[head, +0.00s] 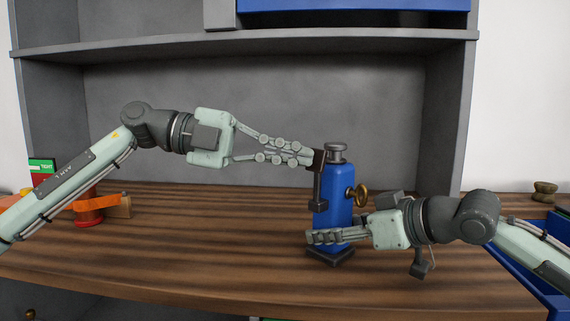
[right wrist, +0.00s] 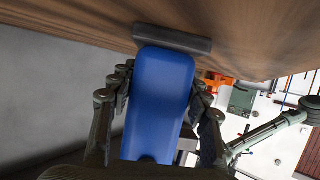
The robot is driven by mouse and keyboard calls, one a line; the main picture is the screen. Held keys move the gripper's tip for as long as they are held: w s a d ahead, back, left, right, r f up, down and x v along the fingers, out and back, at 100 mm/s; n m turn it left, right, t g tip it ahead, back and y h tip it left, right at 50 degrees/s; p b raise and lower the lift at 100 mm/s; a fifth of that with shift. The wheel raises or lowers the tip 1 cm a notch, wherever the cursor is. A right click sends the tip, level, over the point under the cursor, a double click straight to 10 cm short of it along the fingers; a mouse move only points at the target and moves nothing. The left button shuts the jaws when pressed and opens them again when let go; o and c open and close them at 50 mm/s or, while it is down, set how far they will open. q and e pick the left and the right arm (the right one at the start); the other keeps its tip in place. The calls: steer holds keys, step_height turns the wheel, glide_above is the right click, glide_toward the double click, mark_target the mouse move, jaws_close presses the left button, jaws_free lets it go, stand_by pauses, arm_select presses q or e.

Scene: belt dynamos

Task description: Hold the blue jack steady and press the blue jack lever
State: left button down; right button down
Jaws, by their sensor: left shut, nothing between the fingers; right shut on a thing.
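The blue jack (head: 340,180) stands upright on the wooden table, with a grey cap on top, a brass round knob on its right side and a dark base. Its dark lever (head: 318,185) hangs down along its left side. My left gripper (head: 310,157) is shut and empty, its fingertips at the top of the lever; I cannot tell whether they touch. My right gripper (head: 325,237) is shut on the lower body of the jack. In the right wrist view the jack (right wrist: 160,100) sits between the fingers of my right gripper (right wrist: 162,90), its base at the top of the picture.
A grey shelf (head: 250,45) rises behind the table (head: 180,250). Orange and red items (head: 90,210) lie at the left, partly behind my left arm. A blue bin (head: 545,225) is at the right edge. The table's front middle is clear.

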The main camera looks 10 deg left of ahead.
arm_select(q)
steer(key=shift+s+a, duration=0.1)
steer(key=shift+a, duration=0.05)
steer(key=s+v, duration=0.2)
steer(key=v, duration=1)
steer(key=shift+s+r, duration=0.4)
steer(key=shift+s, duration=0.05)
steer(key=shift+a, duration=0.15)
steer(key=f, duration=0.1)
steer(key=s+a+f+m+h, duration=0.1)
steer(key=f, duration=0.1)
steer(key=s+a+f+m+h, duration=0.1)
steer(key=shift+s+f, duration=0.1)
steer(key=shift+f, duration=0.15)
steer(key=shift+d, duration=0.15)
